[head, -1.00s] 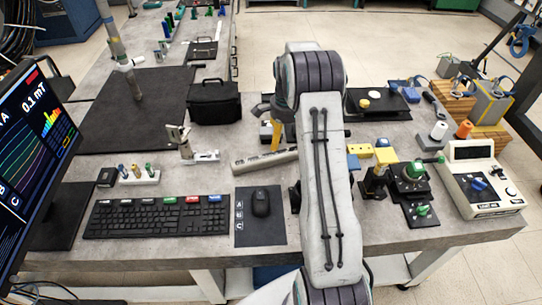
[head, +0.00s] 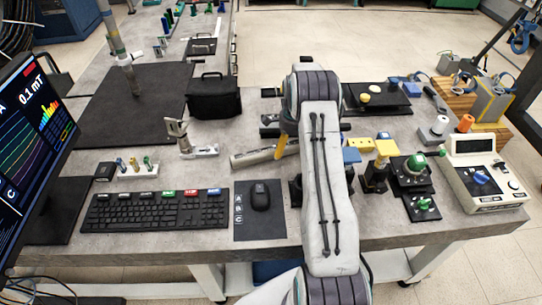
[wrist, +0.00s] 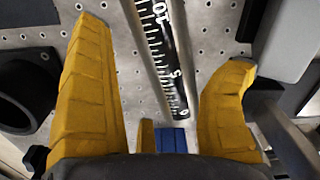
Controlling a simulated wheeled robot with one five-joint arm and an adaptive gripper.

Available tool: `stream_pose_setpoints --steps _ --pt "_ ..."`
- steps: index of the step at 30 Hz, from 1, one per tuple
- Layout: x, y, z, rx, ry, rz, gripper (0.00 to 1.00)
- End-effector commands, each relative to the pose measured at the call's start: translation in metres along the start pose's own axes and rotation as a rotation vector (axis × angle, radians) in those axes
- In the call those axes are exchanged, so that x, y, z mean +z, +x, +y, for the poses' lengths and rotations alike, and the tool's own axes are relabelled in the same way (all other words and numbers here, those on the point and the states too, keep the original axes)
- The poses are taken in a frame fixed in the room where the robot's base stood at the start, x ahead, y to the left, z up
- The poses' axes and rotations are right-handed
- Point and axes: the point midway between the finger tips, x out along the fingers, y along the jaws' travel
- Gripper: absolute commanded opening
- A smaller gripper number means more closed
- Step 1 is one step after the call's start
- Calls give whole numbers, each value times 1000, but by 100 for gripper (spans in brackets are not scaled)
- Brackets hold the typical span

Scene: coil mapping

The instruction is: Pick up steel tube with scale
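The steel tube with scale (wrist: 150,50) shows in the wrist view as a bright metal tube with a black strip of white marks and numbers. It runs from the top edge down between the two yellow fingers of my gripper (wrist: 170,95). The fingers are apart, with a gap on both sides of the tube, so my gripper is open. In the head view a long grey bar (head: 255,157), which seems to be this tube, lies on the bench. One yellow finger (head: 281,146) shows over its right part. My arm hides the rest of the gripper there.
A metal stand (head: 198,150) is left of the bar. A black mouse (head: 260,196) and keyboard (head: 155,210) lie in front. A black bag (head: 213,96) stands behind. Blue and yellow blocks (head: 385,150) on black mounts stand close to the right of my arm.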

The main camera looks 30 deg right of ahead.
Motion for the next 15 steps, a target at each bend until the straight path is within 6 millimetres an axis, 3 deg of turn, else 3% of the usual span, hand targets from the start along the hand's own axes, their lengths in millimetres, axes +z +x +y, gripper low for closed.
stream_pose_setpoints --steps 1,3,13,15 --pt "2 18 5 18 0 -5 94" --pt "2 24 6 20 0 -6 94" --pt "2 25 5 16 0 -5 94" --pt "2 24 4 15 0 -4 90"
